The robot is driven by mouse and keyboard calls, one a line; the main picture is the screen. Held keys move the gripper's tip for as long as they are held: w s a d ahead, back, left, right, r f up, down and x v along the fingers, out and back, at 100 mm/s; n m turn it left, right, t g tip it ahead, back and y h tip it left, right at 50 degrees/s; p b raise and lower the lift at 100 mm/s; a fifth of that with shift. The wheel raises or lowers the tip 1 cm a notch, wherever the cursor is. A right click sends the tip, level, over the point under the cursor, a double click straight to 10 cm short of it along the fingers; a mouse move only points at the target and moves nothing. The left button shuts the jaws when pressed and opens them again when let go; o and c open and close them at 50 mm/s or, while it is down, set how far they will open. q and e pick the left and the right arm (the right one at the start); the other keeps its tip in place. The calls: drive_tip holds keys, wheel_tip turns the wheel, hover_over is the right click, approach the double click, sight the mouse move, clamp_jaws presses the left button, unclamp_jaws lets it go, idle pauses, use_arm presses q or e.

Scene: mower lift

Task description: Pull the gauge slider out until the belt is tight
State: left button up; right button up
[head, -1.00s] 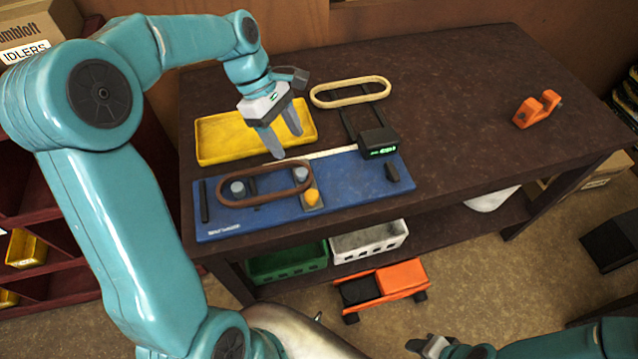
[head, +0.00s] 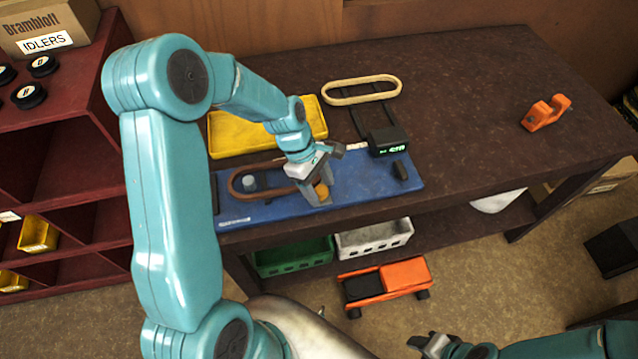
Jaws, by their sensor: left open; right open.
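The blue gauge board (head: 350,185) lies near the front edge of the workbench. A brown belt (head: 238,178) loops around a grey post (head: 250,182) at its left; the loop's right end is partly hidden by my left gripper. My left gripper (head: 318,198) is open, pointing down over the right end of the belt, with its fingers around or beside the orange-yellow knob (head: 322,191). I cannot tell if they touch it. A black readout box (head: 388,141) with green digits stands at the board's back right. My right gripper (head: 424,343) is open and empty at the bottom, away from the bench.
A yellow tray (head: 232,137) lies behind the board. A cream belt (head: 362,90) lies at the back, and an orange tool (head: 545,112) at the right. Green (head: 292,257) and white bins (head: 374,238) sit on the lower shelf. The bench's right half is mostly clear.

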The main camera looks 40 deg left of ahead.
sight(331, 197)
use_arm(q)
drive_tip(key=shift+s, duration=0.1)
drive_tip(key=shift+a, duration=0.1)
drive_tip(key=shift+w+f, duration=0.1)
drive_tip(key=shift+w, duration=0.15)
drive_tip(key=c, duration=0.8)
clamp_jaws()
drive_tip(key=shift+w+d, duration=1.05)
drive_tip(key=shift+w, duration=0.15)
drive_tip(key=shift+a, duration=0.1)
drive_tip(key=o, duration=0.7)
unclamp_jaws()
drive_tip(key=shift+o, duration=0.5)
drive_tip(key=shift+s, duration=0.1)
